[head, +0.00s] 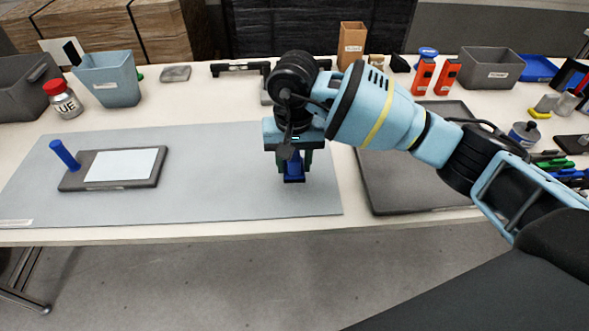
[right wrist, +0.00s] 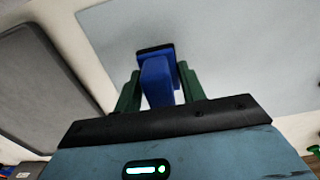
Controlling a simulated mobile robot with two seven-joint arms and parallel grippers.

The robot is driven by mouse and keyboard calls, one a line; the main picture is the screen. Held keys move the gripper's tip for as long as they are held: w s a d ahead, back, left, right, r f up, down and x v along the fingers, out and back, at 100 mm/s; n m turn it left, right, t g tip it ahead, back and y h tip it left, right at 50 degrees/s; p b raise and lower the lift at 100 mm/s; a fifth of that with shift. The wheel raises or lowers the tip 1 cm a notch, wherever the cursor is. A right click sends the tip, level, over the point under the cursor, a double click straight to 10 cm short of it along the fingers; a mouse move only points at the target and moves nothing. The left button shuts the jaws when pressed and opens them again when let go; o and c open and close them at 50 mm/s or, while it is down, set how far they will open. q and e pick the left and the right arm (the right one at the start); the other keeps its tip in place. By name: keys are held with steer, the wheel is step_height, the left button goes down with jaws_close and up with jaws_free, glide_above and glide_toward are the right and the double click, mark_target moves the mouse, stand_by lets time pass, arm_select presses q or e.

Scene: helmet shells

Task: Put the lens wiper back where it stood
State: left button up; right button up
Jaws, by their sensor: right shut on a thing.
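My right gripper (head: 292,168) points down over the right part of the grey-blue mat (head: 225,190). It is shut on a blue block-like thing with a dark edge, which I take to be the lens wiper (head: 293,180). In the right wrist view the blue wiper (right wrist: 158,80) sits between the green fingers of the right gripper (right wrist: 158,88), its dark edge facing away. Whether the wiper touches the mat is hard to tell. My left gripper is not in view.
A dark board (head: 72,183) with a pale plate (head: 120,165) and a blue post (head: 65,154) lies on the mat's left. A grey tray (head: 400,195) lies to the right. Bins, a red-capped bottle (head: 63,98) and orange items (head: 424,75) stand farther back. The mat's middle is clear.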

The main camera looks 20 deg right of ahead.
mark_target(295, 172)
steer(key=shift+d+f, duration=0.15)
steer(key=shift+f, duration=1.6)
steer(key=shift+f, duration=0.1)
steer(key=shift+f, duration=0.1)
steer(key=o, duration=0.9)
step_height(295, 172, up, 12)
steer(key=shift+r, duration=0.25)
